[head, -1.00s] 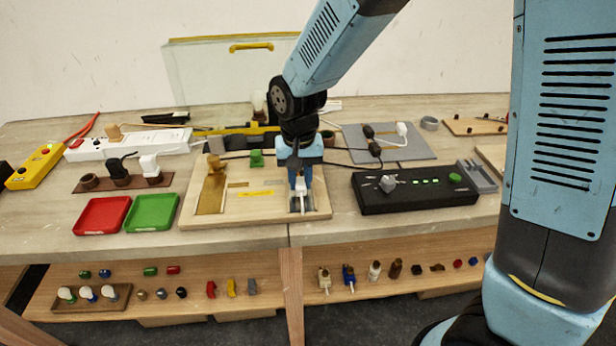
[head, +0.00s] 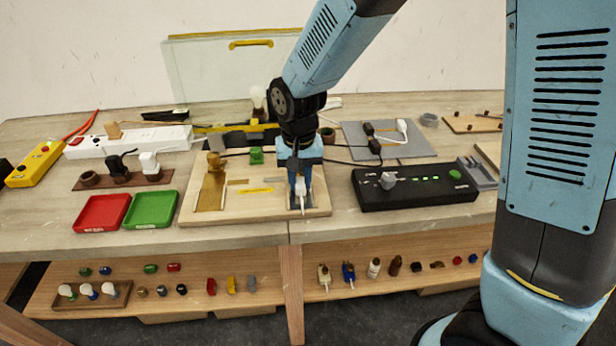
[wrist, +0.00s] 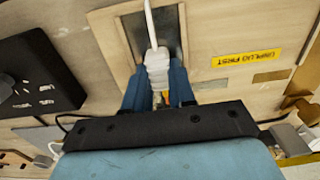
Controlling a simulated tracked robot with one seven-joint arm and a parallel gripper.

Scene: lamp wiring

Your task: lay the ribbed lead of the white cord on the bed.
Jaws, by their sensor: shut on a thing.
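My gripper (head: 300,188) is over the right end of the wooden board, pointing down. In the wrist view its two blue fingers (wrist: 158,92) are shut on the ribbed white lead (wrist: 157,68) of the white cord (wrist: 151,25). The cord runs from the lead toward the top of that view, over a dark grey metal plate, which seems to be the bed (wrist: 172,35). The bed also shows beside the gripper in the head view (head: 319,200). Whether the lead touches the bed I cannot tell. Small orange and metal parts show between the fingers.
Red (head: 101,212) and green (head: 150,209) trays lie left.

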